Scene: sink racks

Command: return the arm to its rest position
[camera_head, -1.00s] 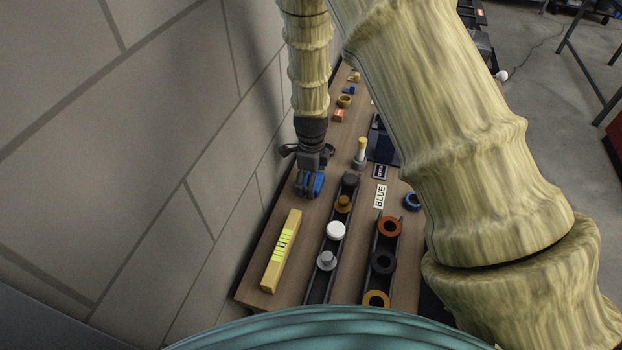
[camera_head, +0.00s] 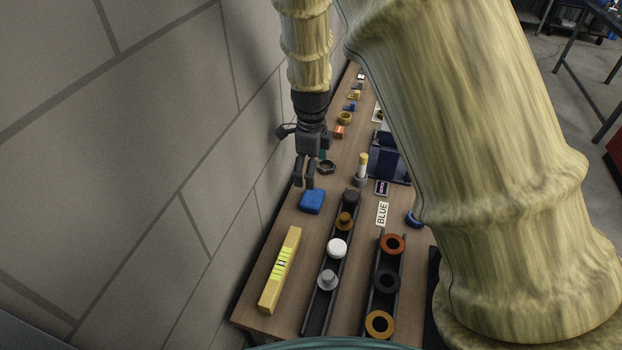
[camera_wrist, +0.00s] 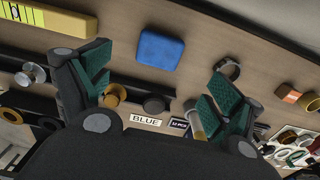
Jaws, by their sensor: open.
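My gripper (camera_head: 304,186) hangs from my arm above the wooden table, near the wall. In the wrist view its two green-padded fingers (camera_wrist: 150,82) are spread apart with nothing between them. A blue block (camera_head: 312,201) lies on the table just below and beside the fingertips in the head view. It also shows in the wrist view (camera_wrist: 160,50), beyond the fingers and apart from them. My large arm links cover much of the right side of the head view.
A yellow level-like bar (camera_head: 281,270) lies near the wall. Two dark racks (camera_head: 323,300) (camera_head: 378,305) hold round parts. A BLUE label (camera_head: 382,214), a yellow-topped post (camera_head: 362,168) and a dark nut (camera_head: 326,167) are close by. The wall (camera_head: 150,150) runs along the left.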

